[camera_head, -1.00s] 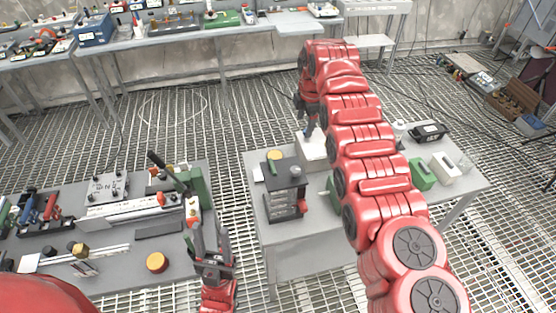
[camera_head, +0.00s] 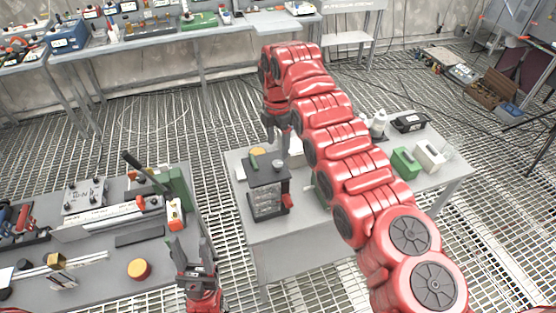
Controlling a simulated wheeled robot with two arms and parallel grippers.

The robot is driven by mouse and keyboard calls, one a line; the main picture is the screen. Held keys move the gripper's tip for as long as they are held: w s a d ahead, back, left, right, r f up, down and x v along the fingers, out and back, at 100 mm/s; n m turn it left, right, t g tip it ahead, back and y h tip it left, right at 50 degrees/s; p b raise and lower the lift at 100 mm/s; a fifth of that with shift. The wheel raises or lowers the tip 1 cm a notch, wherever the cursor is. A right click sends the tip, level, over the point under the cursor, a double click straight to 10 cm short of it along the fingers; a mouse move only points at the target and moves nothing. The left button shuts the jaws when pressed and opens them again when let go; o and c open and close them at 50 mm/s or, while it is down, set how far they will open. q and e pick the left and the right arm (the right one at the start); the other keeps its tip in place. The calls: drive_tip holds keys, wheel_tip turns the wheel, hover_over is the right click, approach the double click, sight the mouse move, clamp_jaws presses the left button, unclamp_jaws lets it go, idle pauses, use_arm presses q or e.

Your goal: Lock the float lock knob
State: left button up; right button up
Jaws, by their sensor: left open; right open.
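A black box-shaped device (camera_head: 267,192) with clear sides stands on the grey table on the right. A small silver knob (camera_head: 278,164) sits on its top, and a red part (camera_head: 287,203) sticks out at its right side. I cannot tell which of these is the float lock knob, or whether it is locked. My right gripper (camera_head: 279,136) is open and points down, behind and above the device, apart from it. My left gripper (camera_head: 194,250) is open and empty, pointing up beside the right edge of the left table.
The right table (camera_head: 290,230) also holds a yellow round item (camera_head: 257,151), a green block (camera_head: 404,162), a white block (camera_head: 429,156) and a black case (camera_head: 409,122). The left table (camera_head: 100,275) carries tools and a yellow knob (camera_head: 139,268). A floor gap separates the tables.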

sight(278, 163)
wheel_tip(278, 163, down, 6)
drive_tip(key=shift+f+p, duration=0.1)
drive_tip(key=shift+p, duration=1.15)
drive_tip(key=shift+f, duration=0.35)
clamp_jaws()
